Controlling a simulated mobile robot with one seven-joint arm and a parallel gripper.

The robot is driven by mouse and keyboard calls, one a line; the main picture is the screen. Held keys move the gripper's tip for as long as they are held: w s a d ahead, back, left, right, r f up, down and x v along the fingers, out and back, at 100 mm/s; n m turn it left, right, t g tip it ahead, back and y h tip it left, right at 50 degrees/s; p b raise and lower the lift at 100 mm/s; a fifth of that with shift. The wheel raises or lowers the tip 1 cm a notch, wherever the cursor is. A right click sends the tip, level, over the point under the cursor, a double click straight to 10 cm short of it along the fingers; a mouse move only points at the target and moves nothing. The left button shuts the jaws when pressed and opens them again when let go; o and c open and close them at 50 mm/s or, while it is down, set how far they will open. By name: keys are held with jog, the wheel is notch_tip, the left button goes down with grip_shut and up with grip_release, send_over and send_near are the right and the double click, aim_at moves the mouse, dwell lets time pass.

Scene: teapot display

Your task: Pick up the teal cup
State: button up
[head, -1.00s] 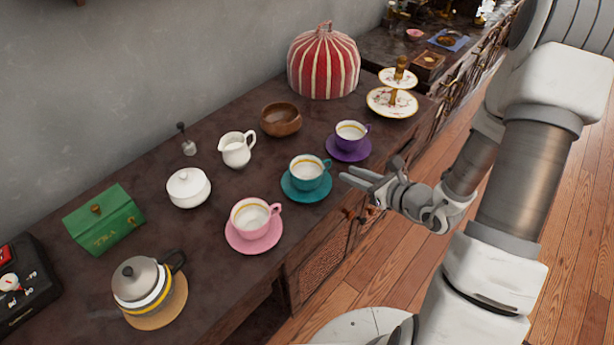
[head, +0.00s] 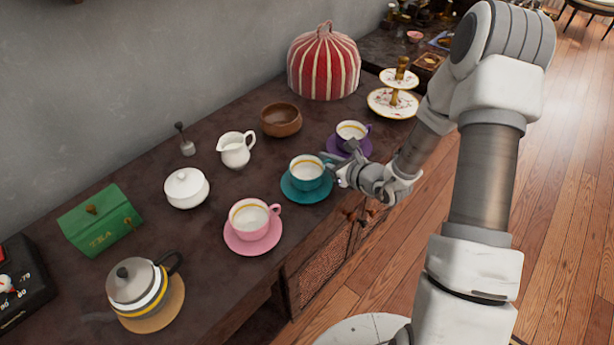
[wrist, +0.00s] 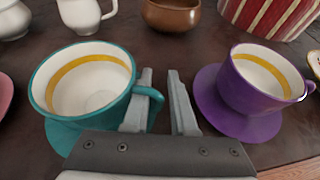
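The teal cup (head: 307,175) stands upright on its teal saucer (head: 306,195) near the table's front edge. It is white inside with a yellow band. My gripper (head: 336,168) is at the cup's right side, by its handle. In the wrist view the teal cup (wrist: 85,88) fills the left, and its handle (wrist: 158,97) reaches into the space at my left finger. My gripper (wrist: 162,85) is open, with a gap between the fingers. I cannot tell whether a finger touches the handle.
A purple cup (wrist: 268,88) on a purple saucer (wrist: 212,100) stands close to the right of my fingers. A pink cup (head: 250,216) is at the near left. A white jug (head: 235,150) and brown bowl (head: 281,120) stand behind.

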grip_shut()
dwell(1.4)
